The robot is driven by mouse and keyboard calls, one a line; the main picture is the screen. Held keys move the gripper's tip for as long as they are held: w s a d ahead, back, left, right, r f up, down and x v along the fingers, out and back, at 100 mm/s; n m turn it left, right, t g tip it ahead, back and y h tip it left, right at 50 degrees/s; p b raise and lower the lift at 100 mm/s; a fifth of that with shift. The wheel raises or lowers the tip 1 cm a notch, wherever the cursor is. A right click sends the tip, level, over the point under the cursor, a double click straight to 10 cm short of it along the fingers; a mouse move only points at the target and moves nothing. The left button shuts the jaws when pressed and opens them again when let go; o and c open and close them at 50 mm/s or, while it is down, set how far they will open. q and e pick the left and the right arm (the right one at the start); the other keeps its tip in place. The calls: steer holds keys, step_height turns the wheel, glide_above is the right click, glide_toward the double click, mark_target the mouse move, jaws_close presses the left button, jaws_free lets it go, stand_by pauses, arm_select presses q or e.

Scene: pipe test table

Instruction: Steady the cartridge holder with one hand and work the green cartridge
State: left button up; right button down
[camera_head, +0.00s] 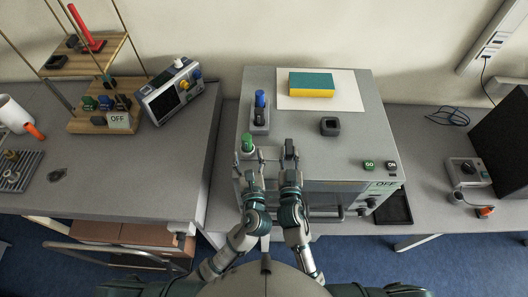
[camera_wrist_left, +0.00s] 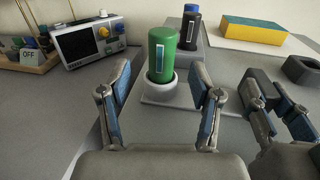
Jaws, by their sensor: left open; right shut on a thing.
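The green cartridge (camera_head: 247,143) stands upright in the white collar of a grey cartridge holder (camera_wrist_left: 160,98) near the front left of the grey cabinet top. My left gripper (camera_head: 250,168) is open in front of the cartridge. In the left wrist view its two fingers (camera_wrist_left: 161,85) stand apart on either side of it, with visible gaps. My right gripper (camera_head: 289,157) is just right of the cartridge and closed on the holder's right side. It also shows at the right of the left wrist view (camera_wrist_left: 275,102). The exact contact is hidden by its fingers.
A teal and yellow block (camera_head: 311,85) lies on a white sheet. A dark square ring (camera_head: 330,126) sits right of centre. A meter with a screen (camera_head: 168,92) stands on the left table.

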mark_target(246, 137)
arm_select(q)
steer(key=shift+w+a, duration=0.15)
steer(key=shift+w, duration=0.85)
steer(key=shift+w+a, duration=0.2)
steer(key=shift+w, duration=0.8)
steer(key=shift+w+a, duration=0.15)
steer(key=shift+w, duration=0.85)
arm_select(e)
steer(key=shift+f, duration=0.2)
arm_select(q)
jaws_close()
steer(key=shift+r, duration=1.95)
arm_select(e)
steer(key=shift+d, duration=0.1)
arm_select(q)
steer(key=shift+r, duration=4)
arm_select(e)
steer(key=c, duration=0.8)
jaws_free()
steer(key=shift+c, duration=0.2)
arm_select(q)
steer(key=shift+d, duration=0.1)
arm_select(e)
steer(key=shift+r, duration=0.1)
